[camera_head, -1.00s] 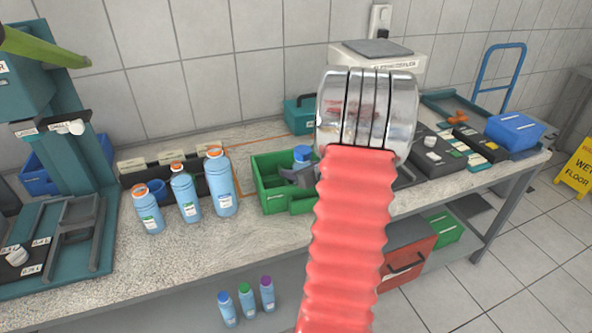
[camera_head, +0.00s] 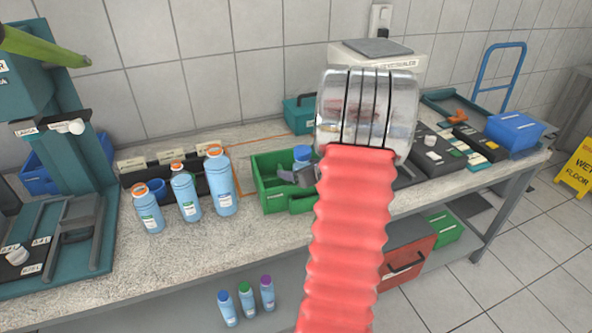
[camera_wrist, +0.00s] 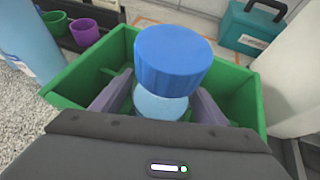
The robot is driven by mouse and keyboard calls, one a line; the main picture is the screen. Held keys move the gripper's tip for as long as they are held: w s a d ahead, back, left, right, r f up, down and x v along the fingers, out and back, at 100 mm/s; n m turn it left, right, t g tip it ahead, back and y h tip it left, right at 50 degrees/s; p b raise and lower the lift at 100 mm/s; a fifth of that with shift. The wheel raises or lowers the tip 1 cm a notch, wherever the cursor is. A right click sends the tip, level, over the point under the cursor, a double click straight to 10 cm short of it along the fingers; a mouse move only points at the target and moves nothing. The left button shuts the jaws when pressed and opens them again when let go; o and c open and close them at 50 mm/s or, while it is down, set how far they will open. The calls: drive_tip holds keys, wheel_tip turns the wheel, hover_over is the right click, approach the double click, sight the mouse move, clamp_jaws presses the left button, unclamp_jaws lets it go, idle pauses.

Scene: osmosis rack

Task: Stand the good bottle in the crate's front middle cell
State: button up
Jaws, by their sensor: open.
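A blue-capped bottle (camera_head: 302,153) stands in the green crate (camera_head: 265,187) on the bench. In the wrist view its blue cap (camera_wrist: 173,60) and pale blue shoulder (camera_wrist: 160,104) show inside the crate (camera_wrist: 72,84). My gripper (camera_head: 296,176) is at the crate, partly hidden by my red arm sleeve. In the wrist view my gripper (camera_wrist: 160,100) is open, with one grey finger on each side of the bottle below the cap. Gaps show beside the bottle's shoulder. The bottle's base and the crate's cell floor are hidden, so I cannot tell which cell it is in.
Three orange-capped blue bottles (camera_head: 186,195) stand left of the crate. Smaller bottles (camera_head: 246,300) with blue, green and purple caps stand on the lower shelf. A teal box (camera_head: 300,115) is behind the crate. Green and purple cups (camera_wrist: 84,31) show in the wrist view.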

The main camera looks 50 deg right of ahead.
drive_tip(key=v, duration=1.2)
idle(0.6)
drive_tip(key=shift+s, duration=0.1)
